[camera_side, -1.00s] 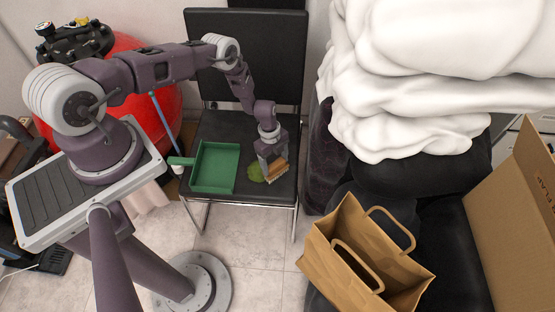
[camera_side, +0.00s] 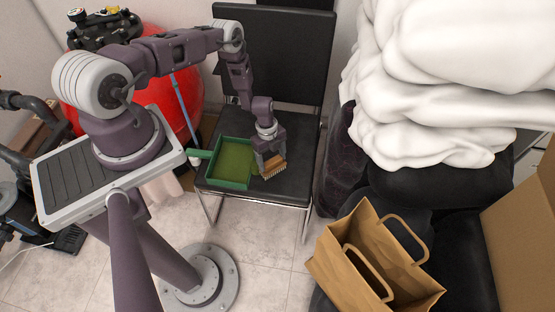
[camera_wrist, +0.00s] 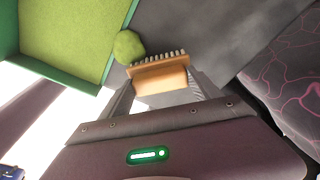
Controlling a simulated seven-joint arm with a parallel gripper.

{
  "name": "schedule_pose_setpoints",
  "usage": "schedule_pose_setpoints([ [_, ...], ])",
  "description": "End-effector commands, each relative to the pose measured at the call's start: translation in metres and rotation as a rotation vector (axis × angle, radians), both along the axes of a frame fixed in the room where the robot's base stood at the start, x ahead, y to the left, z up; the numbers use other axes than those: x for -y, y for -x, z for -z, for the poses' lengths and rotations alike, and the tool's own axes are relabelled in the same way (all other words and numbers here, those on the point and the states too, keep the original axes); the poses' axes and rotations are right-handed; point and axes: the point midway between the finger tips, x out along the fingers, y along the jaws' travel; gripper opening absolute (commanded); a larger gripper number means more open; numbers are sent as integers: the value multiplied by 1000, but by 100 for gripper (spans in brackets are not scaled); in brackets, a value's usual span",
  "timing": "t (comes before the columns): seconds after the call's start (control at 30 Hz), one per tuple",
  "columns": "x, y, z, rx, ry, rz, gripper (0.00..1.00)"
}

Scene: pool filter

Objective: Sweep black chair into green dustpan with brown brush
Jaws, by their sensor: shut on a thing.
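The green dustpan (camera_side: 228,184) lies on the seat of the black chair (camera_side: 295,185), its handle pointing left. It also shows at upper left in the wrist view (camera_wrist: 55,73). Its floor has a yellow-green covering. My gripper (camera_side: 268,157) is shut on the brown brush (camera_side: 274,167), whose bristles are down at the seat, right of the dustpan. In the wrist view the brush (camera_wrist: 160,74) sits between my fingers. A rounded green clump (camera_wrist: 128,46) lies by the bristles at the dustpan's edge; I cannot tell whether it is partly inside.
A brown paper bag (camera_side: 365,260) stands at lower right. A white padded heap (camera_side: 440,90) rises on the right. The chair's backrest (camera_side: 285,55) stands behind the seat; the seat's front right is bare.

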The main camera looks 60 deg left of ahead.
Motion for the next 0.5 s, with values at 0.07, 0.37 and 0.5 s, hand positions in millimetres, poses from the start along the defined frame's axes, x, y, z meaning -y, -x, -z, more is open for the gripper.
schedule_pose_setpoints([
  [0.07, -4, 5, 0, -1, 0, -3, 28],
  [0.37, -19, 20, 0, -1, 0, -3, 28],
  [0.5, -26, 26, 0, -1, 0, -3, 28],
])
